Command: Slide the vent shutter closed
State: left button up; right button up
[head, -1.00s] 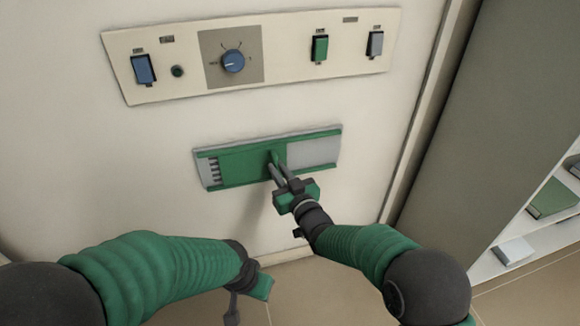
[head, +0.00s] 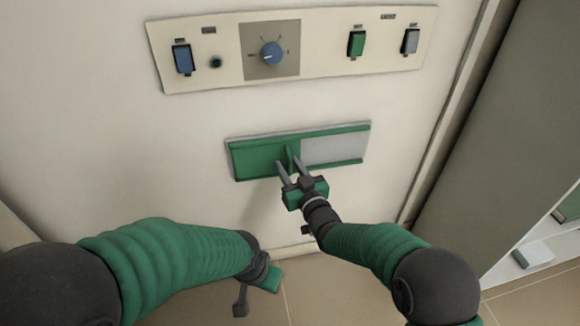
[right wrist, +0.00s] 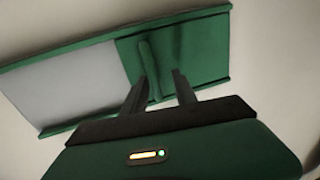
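The green vent shutter (head: 262,157) sits at the left end of its framed track on the cream furnace front, and no vent slots show. A bare grey panel (head: 332,149) shows to its right. The shutter's upright green tab (head: 290,158) also shows in the right wrist view (right wrist: 150,68). My right gripper (head: 291,168) is open, its two dark fingers spread around the tab's lower part; whether one finger touches it I cannot tell. My left gripper (head: 252,287) hangs low, away from the shutter, and its finger opening is not clear.
Above the vent is a control panel (head: 220,70) with a blue knob (head: 271,54), a blue switch (head: 183,59), a green switch (head: 356,44) and a grey switch (head: 410,41). A grey cabinet side (head: 490,150) stands to the right. The wall around the vent is clear.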

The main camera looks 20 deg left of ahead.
jog(key=shift+d, duration=0.1)
jog(key=shift+s+d+r, duration=0.1)
jog(key=shift+d, duration=0.15)
jog(key=p+v, duration=0.6)
jog(key=v, duration=1)
jog(key=shift+s, duration=0.25)
